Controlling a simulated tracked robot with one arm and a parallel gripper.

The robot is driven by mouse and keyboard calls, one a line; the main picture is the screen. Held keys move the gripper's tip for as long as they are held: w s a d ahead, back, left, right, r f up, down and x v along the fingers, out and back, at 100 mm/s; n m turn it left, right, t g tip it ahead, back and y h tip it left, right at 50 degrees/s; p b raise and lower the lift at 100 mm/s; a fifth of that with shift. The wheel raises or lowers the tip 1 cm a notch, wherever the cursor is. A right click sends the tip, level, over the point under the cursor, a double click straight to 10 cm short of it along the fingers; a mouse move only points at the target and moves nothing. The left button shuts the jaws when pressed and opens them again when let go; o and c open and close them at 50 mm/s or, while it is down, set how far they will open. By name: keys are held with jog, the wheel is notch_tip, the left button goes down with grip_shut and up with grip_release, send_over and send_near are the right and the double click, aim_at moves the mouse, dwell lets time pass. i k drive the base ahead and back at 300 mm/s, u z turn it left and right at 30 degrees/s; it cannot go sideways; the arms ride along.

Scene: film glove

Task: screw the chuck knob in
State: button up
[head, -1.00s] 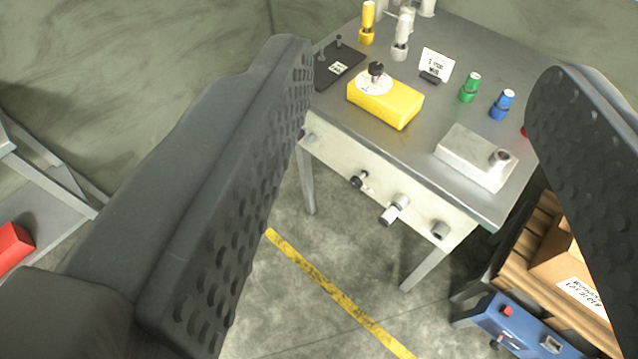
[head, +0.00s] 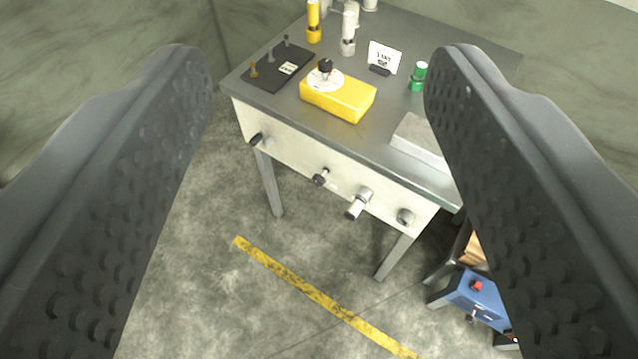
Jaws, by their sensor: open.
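My gripper (head: 320,62) is open and empty, its two dark dimpled jaws wide apart at the left and right of the picture. Between them, farther off, is a grey metal table with a pale front panel (head: 290,147). The panel carries a dark knob (head: 255,139) at left, a black knob (head: 321,176), a silver cylindrical fitting (head: 359,202) and a short grey socket (head: 405,216). A yellow box (head: 345,98) on the table has a white dial with a black knob (head: 325,67). I cannot tell which knob is the chuck knob. My jaws touch none of them.
On the table are a black plate (head: 264,76) with small pegs, a small sign (head: 384,57), yellow, white and green (head: 418,76) pieces and a grey block (head: 415,135) partly behind the right jaw. A blue box (head: 477,295) stands low right.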

aim_at(318, 179)
jog(key=k, duration=1.25)
jog(key=u, duration=0.45)
jog(key=i, duration=0.7)
jog(key=u, duration=0.4)
jog(key=i, duration=1.2)
jog(key=z, duration=0.3)
